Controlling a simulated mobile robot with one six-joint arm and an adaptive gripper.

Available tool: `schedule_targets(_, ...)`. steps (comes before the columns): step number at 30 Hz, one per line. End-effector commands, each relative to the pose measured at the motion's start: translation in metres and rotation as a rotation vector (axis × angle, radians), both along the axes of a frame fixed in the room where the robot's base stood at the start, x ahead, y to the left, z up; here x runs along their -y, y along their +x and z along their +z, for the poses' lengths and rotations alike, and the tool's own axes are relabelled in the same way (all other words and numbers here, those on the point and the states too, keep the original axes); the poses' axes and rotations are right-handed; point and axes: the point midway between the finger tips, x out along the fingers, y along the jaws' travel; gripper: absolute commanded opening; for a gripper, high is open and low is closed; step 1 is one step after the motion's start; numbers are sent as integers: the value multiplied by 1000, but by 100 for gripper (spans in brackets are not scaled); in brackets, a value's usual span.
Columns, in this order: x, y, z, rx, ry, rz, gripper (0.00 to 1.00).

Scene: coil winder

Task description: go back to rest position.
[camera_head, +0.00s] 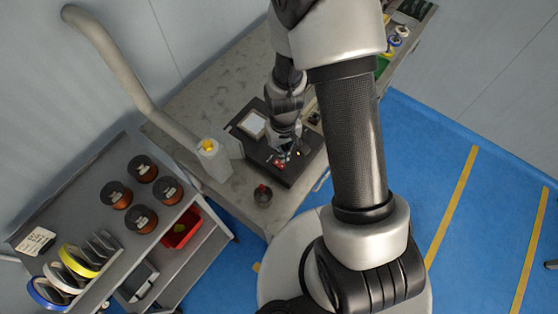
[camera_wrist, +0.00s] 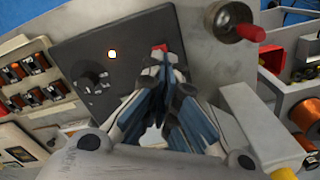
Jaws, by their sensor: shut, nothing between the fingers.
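My gripper (camera_wrist: 160,75) is in the wrist view with its fingers together and nothing between them. Its tips are close to a red button (camera_wrist: 158,48) on a dark control panel (camera_wrist: 75,50). I cannot tell whether they touch it. In the head view my arm reaches over the workbench, and my gripper (camera_head: 283,160) is low over the dark machine (camera_head: 250,145), partly hidden by my own wrist.
A crank with a red handle (camera_wrist: 250,32) stands right of the panel. A rack of small coils (camera_wrist: 35,78) is at left. Blue floor (camera_head: 440,150) is free at right.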

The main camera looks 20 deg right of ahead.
Motion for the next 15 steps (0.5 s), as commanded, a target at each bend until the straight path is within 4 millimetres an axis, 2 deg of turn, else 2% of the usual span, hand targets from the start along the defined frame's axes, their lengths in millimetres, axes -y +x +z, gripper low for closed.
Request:
schedule_targets(10,0,1,3,4,0,-1,0)
schedule_targets(13,0,5,18,24,0,-4,0)
schedule_targets(15,0,8,38,49,0,-10,0)
